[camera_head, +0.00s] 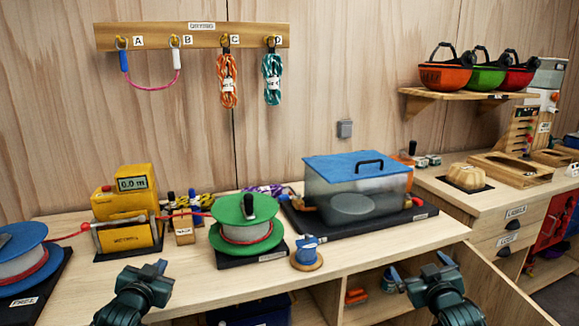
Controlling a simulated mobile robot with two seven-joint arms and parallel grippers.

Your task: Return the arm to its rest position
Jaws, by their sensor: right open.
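My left gripper (145,268) is at the lower left, in front of the bench's front edge. Its fingers look spread apart with nothing between them. My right gripper (421,270) is at the lower right, in front of the open shelf under the bench. Its fingers are wide apart and empty. Neither gripper appears to touch anything. Most of both arms lies outside the picture.
The bench (390,248) carries a blue reel (18,262), yellow meter (124,210), green reel (246,209), small blue spool (307,250) and blue-lidded clear tank (357,190). Ropes hang on the drying rail (190,37). Helmets (489,77) sit on a wall shelf. A door (497,285) stands at lower right.

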